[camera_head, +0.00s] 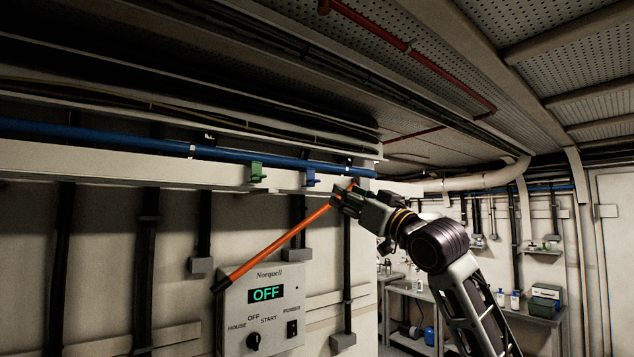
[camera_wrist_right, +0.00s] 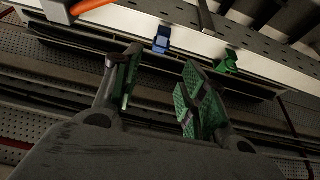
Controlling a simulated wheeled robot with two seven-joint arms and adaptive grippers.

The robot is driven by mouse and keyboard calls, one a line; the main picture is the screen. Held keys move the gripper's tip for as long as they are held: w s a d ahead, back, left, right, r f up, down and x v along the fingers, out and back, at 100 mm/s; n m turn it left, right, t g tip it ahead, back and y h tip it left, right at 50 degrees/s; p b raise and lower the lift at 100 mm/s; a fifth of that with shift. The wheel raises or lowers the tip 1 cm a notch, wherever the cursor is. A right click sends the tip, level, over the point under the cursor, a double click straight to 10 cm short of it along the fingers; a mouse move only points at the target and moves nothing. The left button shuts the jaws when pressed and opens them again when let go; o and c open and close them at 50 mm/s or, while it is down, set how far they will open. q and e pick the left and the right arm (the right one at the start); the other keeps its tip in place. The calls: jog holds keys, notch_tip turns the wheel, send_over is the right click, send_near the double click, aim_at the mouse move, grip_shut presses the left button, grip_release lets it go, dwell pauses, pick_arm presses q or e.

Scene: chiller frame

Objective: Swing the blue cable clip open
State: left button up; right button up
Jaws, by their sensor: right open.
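The blue cable clip (camera_head: 311,178) hangs on the pale rail below the blue pipe, right of a green clip (camera_head: 257,172). In the right wrist view the blue clip (camera_wrist_right: 161,40) shows beyond the fingertips, roughly in line with the gap between them. My right gripper (camera_head: 347,198) is just right of the blue clip in the head view, apart from it. In the wrist view its green-padded fingers (camera_wrist_right: 160,64) are spread with nothing between them. Whether the clip is open or shut is too small to tell. My left gripper is not in view.
An orange rod (camera_head: 275,243) with a dark lower end slants in front of a control box (camera_head: 263,308) reading OFF; its upper end meets my gripper's outline. The green clip (camera_wrist_right: 228,62) is also near in the wrist view. Pipes and trays run overhead.

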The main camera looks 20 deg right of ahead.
aim_at(318, 181)
jog(key=shift+p+x, duration=2.7)
jog(key=shift+x, duration=4.15)
jog(key=shift+r, duration=0.1)
jog(key=shift+c, duration=0.4)
grip_shut()
